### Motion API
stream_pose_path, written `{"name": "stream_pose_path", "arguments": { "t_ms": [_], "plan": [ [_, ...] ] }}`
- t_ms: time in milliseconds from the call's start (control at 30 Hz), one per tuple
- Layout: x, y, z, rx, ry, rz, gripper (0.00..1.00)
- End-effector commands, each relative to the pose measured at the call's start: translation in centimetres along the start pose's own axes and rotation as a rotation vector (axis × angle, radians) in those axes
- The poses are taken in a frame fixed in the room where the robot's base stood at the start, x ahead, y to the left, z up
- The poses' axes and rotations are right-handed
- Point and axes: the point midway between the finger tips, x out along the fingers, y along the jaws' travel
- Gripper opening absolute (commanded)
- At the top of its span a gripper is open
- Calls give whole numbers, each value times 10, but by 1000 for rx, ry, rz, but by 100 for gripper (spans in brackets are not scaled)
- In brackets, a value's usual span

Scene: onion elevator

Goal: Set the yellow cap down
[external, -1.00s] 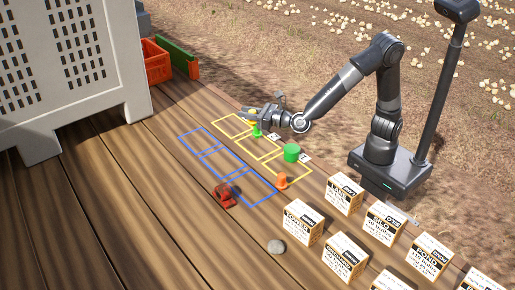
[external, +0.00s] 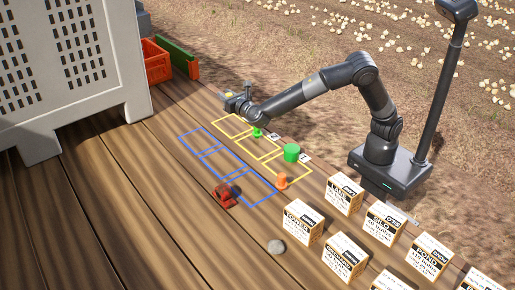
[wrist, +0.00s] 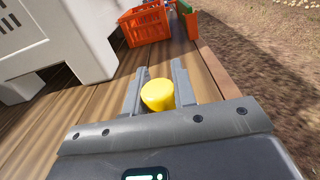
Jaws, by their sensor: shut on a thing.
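The yellow cap (wrist: 157,95) sits between the two fingers of my gripper (wrist: 159,88) in the wrist view, and the fingers are shut on it. In the external view my gripper (external: 231,98) is beyond the far end of the yellow grid, close to the far edge of the boards. Only a small bit of the yellow cap (external: 228,95) shows there. It seems to be held above the boards, but the exact height is hard to tell.
An orange crate (wrist: 145,27) and a large pale bin (external: 65,65) stand beyond.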

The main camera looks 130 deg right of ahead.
Motion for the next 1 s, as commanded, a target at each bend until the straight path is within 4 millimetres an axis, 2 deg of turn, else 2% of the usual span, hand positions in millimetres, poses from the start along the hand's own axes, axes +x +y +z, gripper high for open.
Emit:
{"name": "stream_pose_path", "arguments": {
  "t_ms": [33, 200, 400, 567, 833, 1000],
  "plan": [
    [-7, 12, -8, -3, -2, 3, 3],
    [-26, 46, -32, -1, -1, 4, 3],
    [-41, 72, -50, 0, -1, 3, 3],
    [-44, 77, -56, -1, -1, 1, 3],
    [-45, 77, -91, -2, -1, 2, 3],
    [-45, 77, -92, 2, -2, 3, 3]
  ]
}}
